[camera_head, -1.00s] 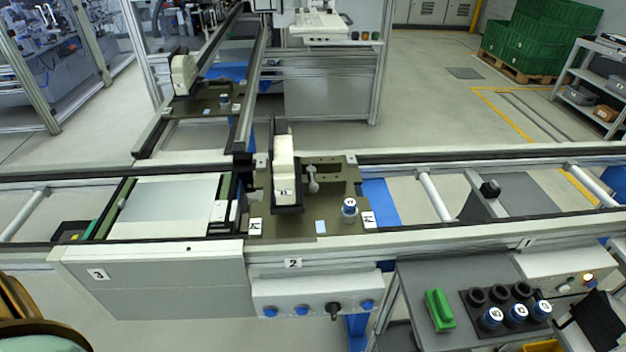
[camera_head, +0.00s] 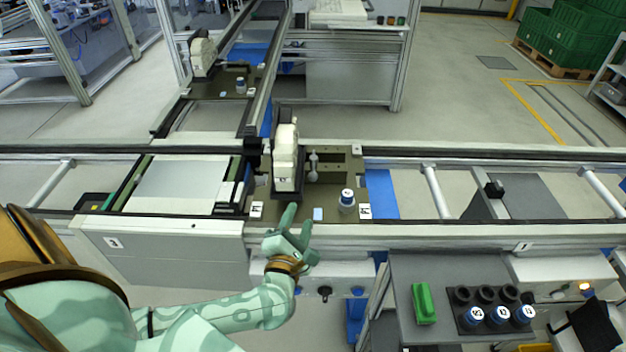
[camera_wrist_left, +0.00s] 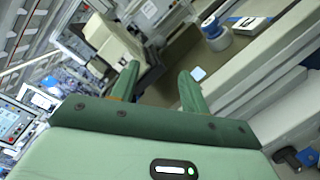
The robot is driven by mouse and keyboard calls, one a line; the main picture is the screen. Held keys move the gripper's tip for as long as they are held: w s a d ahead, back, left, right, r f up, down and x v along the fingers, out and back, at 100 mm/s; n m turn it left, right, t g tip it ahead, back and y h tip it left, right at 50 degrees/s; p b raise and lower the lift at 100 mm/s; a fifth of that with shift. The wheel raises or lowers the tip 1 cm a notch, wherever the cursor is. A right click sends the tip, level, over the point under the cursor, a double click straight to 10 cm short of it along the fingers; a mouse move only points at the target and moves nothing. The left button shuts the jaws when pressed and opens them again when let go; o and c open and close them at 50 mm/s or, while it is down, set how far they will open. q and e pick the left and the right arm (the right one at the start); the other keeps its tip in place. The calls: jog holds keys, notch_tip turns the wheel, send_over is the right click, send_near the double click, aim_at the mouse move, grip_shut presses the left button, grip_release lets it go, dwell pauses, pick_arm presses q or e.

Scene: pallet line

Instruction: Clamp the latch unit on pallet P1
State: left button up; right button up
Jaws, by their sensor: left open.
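Pallet P1 (camera_head: 333,211) is an olive plate on the conveyor in the middle of the head view, with P1 labels at its front corners. The latch unit, a cream upright block (camera_head: 285,155) on a dark base, stands on its left part; it also shows in the left wrist view (camera_wrist_left: 112,42). A grey lever with a ball knob (camera_head: 313,166) stands just right of the block. My left gripper (camera_head: 299,214) is open and empty, its fingers pointing at the pallet's front edge below the block. My right gripper is not in view.
A second pallet with a similar cream block (camera_head: 203,57) is farther back. A side table holds a green block (camera_head: 424,303) and a black rack (camera_head: 480,320) with capped cylinders.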

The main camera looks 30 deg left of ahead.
aim_at(312, 180)
pick_arm(q)
jog(key=b+x, duration=0.1)
jog(key=x, duration=1.1)
jog(key=shift+w+a+f, duration=0.15)
jog(key=shift+w, duration=0.2)
jog(key=shift+w+a, duration=0.1)
jog(key=shift+w, duration=0.2)
